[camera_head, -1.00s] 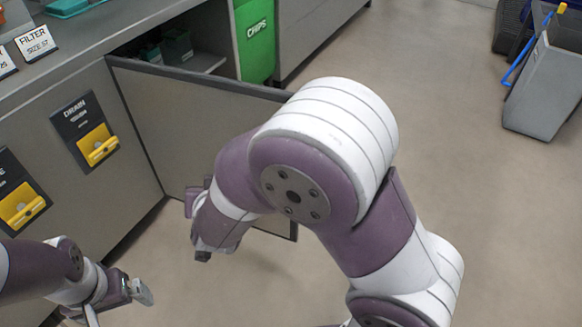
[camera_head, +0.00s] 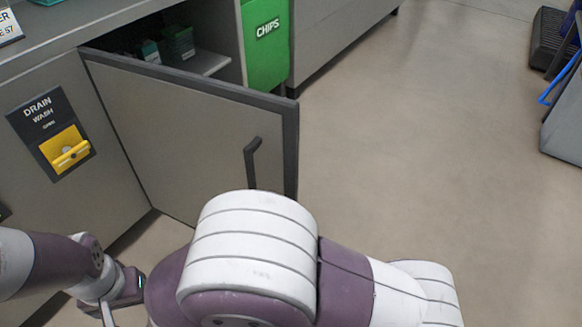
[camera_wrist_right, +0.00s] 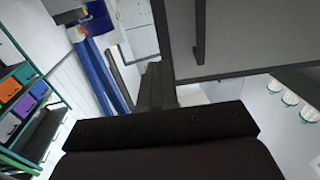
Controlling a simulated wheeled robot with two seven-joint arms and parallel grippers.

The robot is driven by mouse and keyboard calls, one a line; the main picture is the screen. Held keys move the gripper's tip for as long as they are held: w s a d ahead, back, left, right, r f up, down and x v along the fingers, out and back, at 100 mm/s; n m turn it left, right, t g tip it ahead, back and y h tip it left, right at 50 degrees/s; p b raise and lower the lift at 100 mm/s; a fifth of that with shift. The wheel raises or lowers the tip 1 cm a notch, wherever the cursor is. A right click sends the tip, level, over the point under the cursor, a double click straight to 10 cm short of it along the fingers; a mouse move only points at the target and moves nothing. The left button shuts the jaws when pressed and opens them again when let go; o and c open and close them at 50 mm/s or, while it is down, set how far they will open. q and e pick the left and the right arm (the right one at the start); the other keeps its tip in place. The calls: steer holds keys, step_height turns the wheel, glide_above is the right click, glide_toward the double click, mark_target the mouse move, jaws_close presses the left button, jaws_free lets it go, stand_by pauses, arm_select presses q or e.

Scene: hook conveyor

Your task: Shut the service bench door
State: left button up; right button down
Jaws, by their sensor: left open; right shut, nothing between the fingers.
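The service bench door (camera_head: 185,130) is a grey panel with a dark frame. It stands open, swung out from its left edge, with its free edge at the right. A dark upright handle (camera_head: 251,160) sits near that free edge. In the right wrist view, the door (camera_wrist_right: 250,35) fills the upper right, with its handle (camera_wrist_right: 200,32) to the left. My right gripper (camera_wrist_right: 160,125) is a dark block at the bottom there, shut and empty; my right arm hides it in the head view. My left gripper (camera_head: 108,308) is open at lower left, partly cut off, away from the door.
Behind the door the cupboard holds green bins (camera_head: 178,42). A green CHIPS panel (camera_head: 265,38) is right of the opening. A DRAIN label with a yellow handle (camera_head: 66,150) is on the bench front. A grey bin (camera_head: 565,135) stands far right. Floor right of the door is clear.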

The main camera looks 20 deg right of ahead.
mark_target(292, 164)
steer(key=b+x, duration=0.2)
steer(key=x, duration=0.1)
steer(key=b+x, duration=0.2)
steer(key=x, duration=0.2)
steer(key=b+x, duration=0.2)
steer(key=x, duration=0.2)
steer(key=shift+w+d+f, duration=0.15)
steer(key=shift+w+f, duration=0.05)
steer(key=shift+f, duration=0.05)
steer(key=shift+w+d+r, duration=0.15)
steer(key=shift+w+d, duration=0.25)
steer(key=shift+r, duration=0.1)
steer(key=shift+w+d, duration=0.1)
